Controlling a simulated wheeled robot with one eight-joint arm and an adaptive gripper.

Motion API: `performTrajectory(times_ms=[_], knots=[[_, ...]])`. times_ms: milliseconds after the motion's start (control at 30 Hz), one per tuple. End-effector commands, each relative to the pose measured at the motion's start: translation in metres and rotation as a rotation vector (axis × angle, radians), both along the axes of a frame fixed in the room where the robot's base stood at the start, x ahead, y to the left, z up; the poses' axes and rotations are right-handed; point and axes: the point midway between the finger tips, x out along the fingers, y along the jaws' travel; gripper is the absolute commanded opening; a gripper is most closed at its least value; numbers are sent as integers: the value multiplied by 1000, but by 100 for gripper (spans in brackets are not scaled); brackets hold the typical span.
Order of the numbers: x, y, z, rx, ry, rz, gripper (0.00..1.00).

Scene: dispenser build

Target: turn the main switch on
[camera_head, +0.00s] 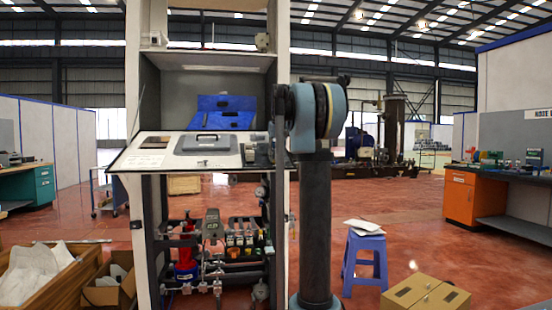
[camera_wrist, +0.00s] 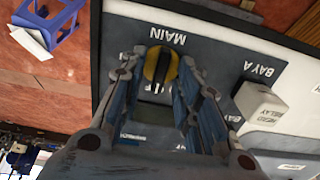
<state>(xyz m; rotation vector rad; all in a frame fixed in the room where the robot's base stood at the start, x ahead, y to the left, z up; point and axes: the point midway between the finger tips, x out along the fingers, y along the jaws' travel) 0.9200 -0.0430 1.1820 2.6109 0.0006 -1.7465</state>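The main switch (camera_wrist: 160,64) is a yellow disc with a dark bar across it, on a grey plate under the upside-down word MAIN. In the wrist view the bar runs roughly up and down the picture. A partly covered word shows just below the knob. My gripper (camera_wrist: 159,68) is open, with one finger on each side of the knob. I cannot tell whether the fingers touch it. In the head view my arm covers the right part of the sloped panel (camera_head: 127,157), and the switch and fingertips cannot be made out there.
A pale relay box (camera_wrist: 261,104) stands on the panel right of the gripper, near the label BAY A. A blue stool (camera_head: 364,262) and cardboard boxes (camera_head: 426,294) are on the floor to the right. Pipes and valves fill the cabinet (camera_head: 133,90) below the panel.

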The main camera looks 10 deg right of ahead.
Motion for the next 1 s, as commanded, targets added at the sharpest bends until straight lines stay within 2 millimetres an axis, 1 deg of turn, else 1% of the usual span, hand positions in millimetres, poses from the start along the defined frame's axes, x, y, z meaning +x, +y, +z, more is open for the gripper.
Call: performTrajectory(times_ms=[100, 167, 200, 233, 667, 867, 1000], knots=[[0, 0, 0, 0, 0, 0, 30], [0, 0, 0, 0, 0, 0, 16], [0, 0, 0, 0, 0, 0, 7], [0, 0, 0, 0, 0, 0, 1], [0, 0, 1, 11, 0, -27, 0], [0, 0, 1, 47, 0, -116, 0], [0, 0, 1, 87, 0, -217, 0]])
